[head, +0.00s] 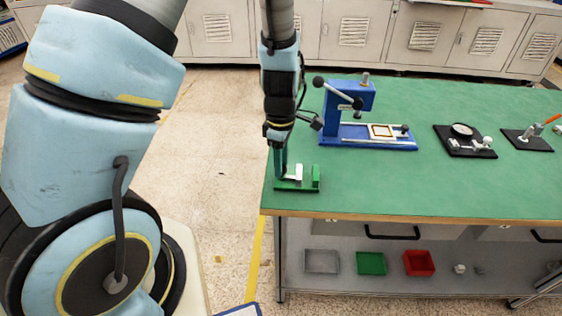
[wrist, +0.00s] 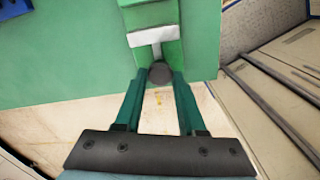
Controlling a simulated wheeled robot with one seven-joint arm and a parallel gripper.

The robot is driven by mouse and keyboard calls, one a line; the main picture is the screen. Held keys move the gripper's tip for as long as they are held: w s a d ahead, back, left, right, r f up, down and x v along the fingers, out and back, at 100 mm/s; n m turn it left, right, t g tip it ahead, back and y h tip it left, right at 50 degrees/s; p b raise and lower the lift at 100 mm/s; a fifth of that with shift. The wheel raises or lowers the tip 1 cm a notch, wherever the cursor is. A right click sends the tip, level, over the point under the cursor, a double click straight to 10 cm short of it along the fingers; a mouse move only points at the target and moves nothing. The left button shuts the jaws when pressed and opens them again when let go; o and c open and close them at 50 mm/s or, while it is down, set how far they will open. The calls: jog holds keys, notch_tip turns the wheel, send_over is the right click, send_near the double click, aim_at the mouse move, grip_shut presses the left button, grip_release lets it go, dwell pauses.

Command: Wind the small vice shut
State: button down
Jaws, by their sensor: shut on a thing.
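The small vice (head: 315,178) is green with a pale grey-white part and sits at the near left corner of the green table. In the wrist view its green body (wrist: 158,15) runs away from me, with the pale bar (wrist: 155,36) across it. A dark round knob (wrist: 160,72) is at its near end. My gripper (head: 281,175) reaches down to the vice's left end. In the wrist view my gripper (wrist: 160,77) has its two green fingers shut on the knob, one on each side.
A blue press (head: 335,115) with a lever stands behind and right of the vice. Two dark-based fixtures (head: 465,142) (head: 527,140) are farther right. Bins, including a red bin (head: 419,263), lie on the shelf below. The front middle of the green table (head: 400,185) is clear.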

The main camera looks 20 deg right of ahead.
jog(key=m, duration=0.4)
jog(key=shift+m, duration=0.3)
jog(key=shift+m+b, duration=0.35)
jog(key=shift+m, duration=1.25)
jog(key=c, duration=0.5)
grip_release()
notch_tip(320, 180, up, 11)
jog(key=b, duration=0.1)
jog(key=shift+b, duration=0.35)
jog(key=shift+f, duration=0.1)
